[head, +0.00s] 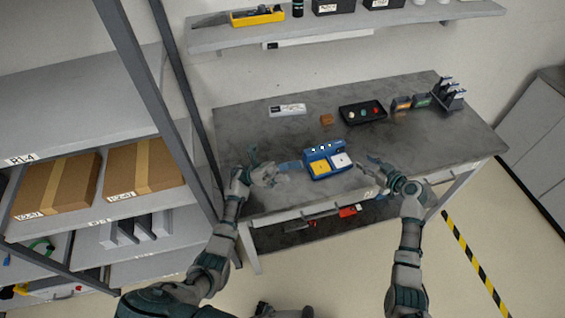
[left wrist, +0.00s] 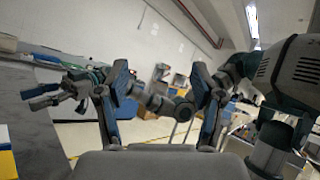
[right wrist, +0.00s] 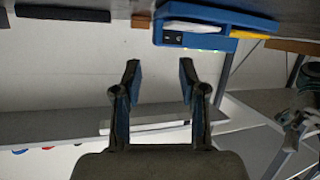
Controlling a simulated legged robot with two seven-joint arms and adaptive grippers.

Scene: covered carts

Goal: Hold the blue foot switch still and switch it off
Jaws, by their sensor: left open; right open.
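The blue foot switch (head: 325,174) stands near the front edge of the grey table, with a yellow pedal on the left and a white pedal on the right. It shows at the top of the right wrist view (right wrist: 230,17), with a small black rocker (right wrist: 172,39) on its side; I cannot tell the rocker's position. My left gripper (head: 282,167) is open, just left of the switch. My right gripper (head: 374,163) is open to its right; the right wrist view shows its fingers (right wrist: 160,66) apart and empty. The left wrist view shows open fingers (left wrist: 160,85).
On the table (head: 265,135) are a white labelled box (head: 287,110), a small brown block (head: 326,119), a black tray (head: 362,112) of small parts and a dark rack (head: 449,95). A shelf unit (head: 95,206) with cartons stands at the left. A wall shelf (head: 350,24) hangs behind.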

